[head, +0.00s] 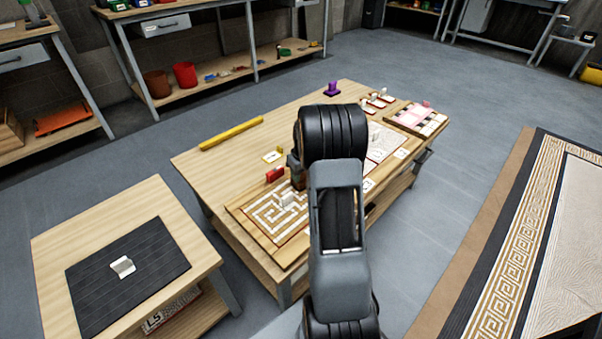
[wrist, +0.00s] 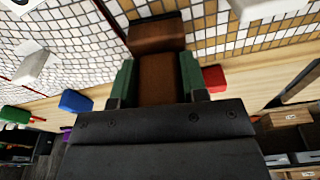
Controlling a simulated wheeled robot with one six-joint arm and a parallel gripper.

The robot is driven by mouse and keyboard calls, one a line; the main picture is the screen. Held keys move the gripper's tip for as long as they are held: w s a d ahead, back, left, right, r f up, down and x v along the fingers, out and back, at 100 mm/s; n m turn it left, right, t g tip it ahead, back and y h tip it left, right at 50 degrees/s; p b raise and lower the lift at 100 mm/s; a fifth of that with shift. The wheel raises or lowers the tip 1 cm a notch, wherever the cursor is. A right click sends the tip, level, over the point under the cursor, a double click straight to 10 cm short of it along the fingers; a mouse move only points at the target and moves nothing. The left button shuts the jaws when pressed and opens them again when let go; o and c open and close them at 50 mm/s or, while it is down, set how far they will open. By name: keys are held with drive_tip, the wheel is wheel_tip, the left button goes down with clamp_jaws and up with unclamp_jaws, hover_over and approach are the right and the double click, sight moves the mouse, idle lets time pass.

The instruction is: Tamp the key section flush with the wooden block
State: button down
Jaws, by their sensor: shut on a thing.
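My gripper (wrist: 157,78) is shut on the brown wooden block (wrist: 157,36), held between its green finger pads in the wrist view. The block's far end is over white and ochre mosaic tiles (wrist: 215,25); I cannot tell whether it touches them. In the head view the key-pattern panel (head: 262,212) lies on the table's near left corner, with a pale handle (head: 286,200) standing on it. My arm hides the gripper and part of the panel there. The wrist view shows a white handle (wrist: 265,8) at upper right and a pale one (wrist: 32,66) at left. Section seams are unclear.
A side table with a black mat (head: 105,282) stands at left.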

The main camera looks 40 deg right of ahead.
drive_tip(key=shift+f, duration=0.4)
idle(0.5)
drive_tip(key=shift+r, duration=0.1)
drive_tip(key=shift+r+p, duration=2.55)
drive_tip(key=shift+r, duration=0.95)
